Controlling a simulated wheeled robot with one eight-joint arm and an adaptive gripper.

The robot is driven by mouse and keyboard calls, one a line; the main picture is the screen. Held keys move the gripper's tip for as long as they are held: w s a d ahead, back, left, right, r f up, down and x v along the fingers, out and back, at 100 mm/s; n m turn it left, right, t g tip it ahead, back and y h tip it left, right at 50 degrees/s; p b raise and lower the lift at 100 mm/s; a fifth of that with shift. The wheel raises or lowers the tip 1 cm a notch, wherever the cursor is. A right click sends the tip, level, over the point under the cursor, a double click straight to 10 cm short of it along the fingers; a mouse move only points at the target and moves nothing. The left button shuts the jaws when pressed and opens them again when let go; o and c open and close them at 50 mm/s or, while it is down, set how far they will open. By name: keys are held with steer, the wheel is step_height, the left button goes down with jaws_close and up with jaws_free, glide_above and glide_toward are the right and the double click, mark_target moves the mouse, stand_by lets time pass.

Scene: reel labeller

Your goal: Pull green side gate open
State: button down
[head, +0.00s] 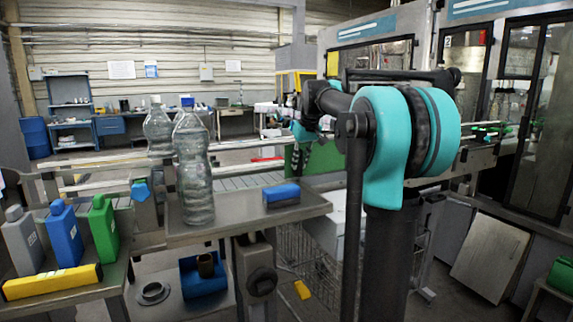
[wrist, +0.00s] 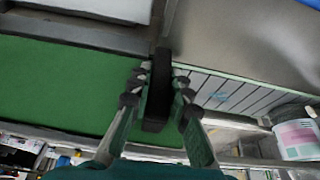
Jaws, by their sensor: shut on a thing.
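The green side gate is the flat green panel (wrist: 60,88) filling the left of the wrist view. In the head view part of a green panel (head: 322,160) shows behind my arm. A black upright handle (wrist: 157,95) stands at the panel's right edge in the wrist view. My gripper (wrist: 158,88) has its two fingers on either side of this handle and is shut on it. In the head view my teal and black arm hides most of the gate and the handle.
A grey slatted conveyor (wrist: 235,95) lies right of the handle. Coloured jugs (head: 64,235) stand at the left. Glass-doored cabinets (head: 540,110) are at the right.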

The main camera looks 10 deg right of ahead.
steer(key=shift+w+d, duration=0.1)
steer(key=shift+d, duration=0.3)
steer(key=c, duration=1.4)
jaws_free()
steer(key=v, duration=1.2)
